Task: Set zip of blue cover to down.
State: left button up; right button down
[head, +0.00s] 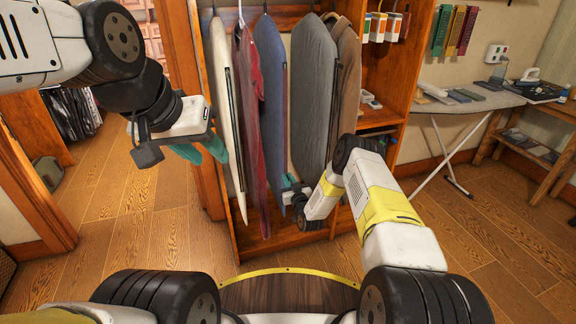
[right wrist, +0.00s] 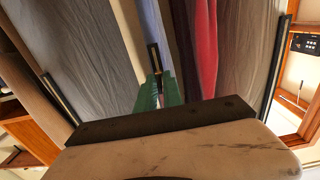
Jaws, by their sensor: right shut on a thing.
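The blue cover (head: 270,85) hangs on the rail between a dark red garment and a grey cover. Its dark zip strip (head: 285,110) runs down its right front edge. My right gripper (head: 290,183) is at the low end of this strip, its teal fingers shut on a small part that they mostly hide, seemingly the zip's pull. In the right wrist view the fingers (right wrist: 157,92) meet the strip's end (right wrist: 154,58) in front of the blue cover (right wrist: 156,22). My left gripper (head: 201,150) is open and empty, left of the white cover.
A white cover (head: 222,75), the red garment (head: 246,130), the grey cover (head: 312,90) and a brown cover (head: 347,75) hang close beside it. A wooden shelf unit (head: 398,80) and an ironing board (head: 455,105) stand to the right.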

jog(key=c, duration=1.6)
grip_release()
jog(key=v, duration=0.7)
jog(key=shift+s+d, duration=0.15)
jog(key=shift+s, duration=0.2)
